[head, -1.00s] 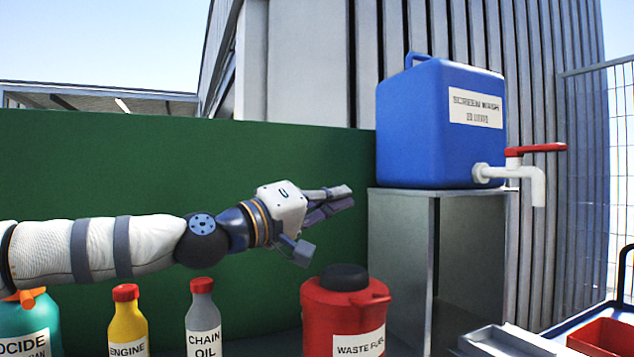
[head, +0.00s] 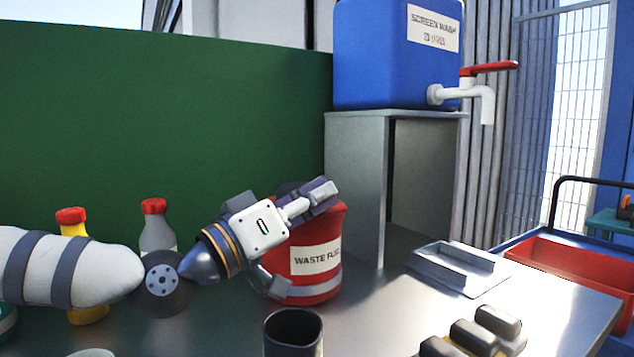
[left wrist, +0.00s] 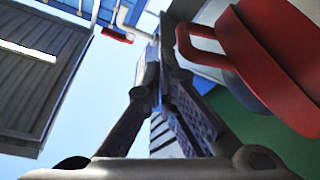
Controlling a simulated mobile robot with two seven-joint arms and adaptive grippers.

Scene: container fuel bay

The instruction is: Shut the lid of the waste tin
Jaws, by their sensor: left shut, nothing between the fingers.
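The waste tin (head: 318,265) is red, with a white label reading WASTE FUEL. It stands upright on the metal bench. My left gripper (head: 322,190) is in front of the tin's top and hides most of it. Its fingers are shut with nothing between them. A dark piece (head: 288,187) of the tin's top shows behind the gripper; I cannot tell how the lid sits. In the left wrist view the fingers (left wrist: 160,75) meet beside a red part of the tin (left wrist: 270,60) with a looped red handle. My right gripper is not in view.
A blue screen wash container (head: 395,60) with a red-handled tap stands on a grey stand (head: 355,180). Bottles (head: 157,225) stand behind my left arm. A dark cup (head: 293,332), a grey tray (head: 460,268) and black-and-yellow items (head: 475,335) are on the bench (head: 375,310).

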